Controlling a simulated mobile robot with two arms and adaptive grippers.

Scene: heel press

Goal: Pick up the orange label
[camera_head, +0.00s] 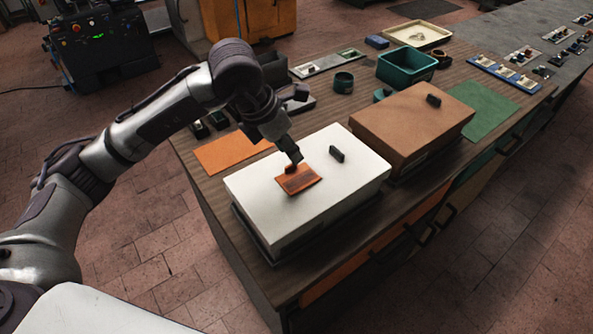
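The orange label (301,181) is a small flat rectangle with darker marks. It is over the top of the white box (345,172), near the left part of its lid; I cannot tell whether it lies flat or is slightly raised. A small dark orange lump shows at its far edge. My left gripper (294,160) points down at that far edge, very close to it or touching. Its fingers are small and dark here, so I cannot tell whether they are shut on the label. My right gripper is not in view.
A brown box (410,120) stands right of the white one; each has a dark handle on top. An orange mat (230,153) lies behind-left, a green mat (487,108) to the right. A teal bin (405,68) and small trays stand at the back of the wooden table.

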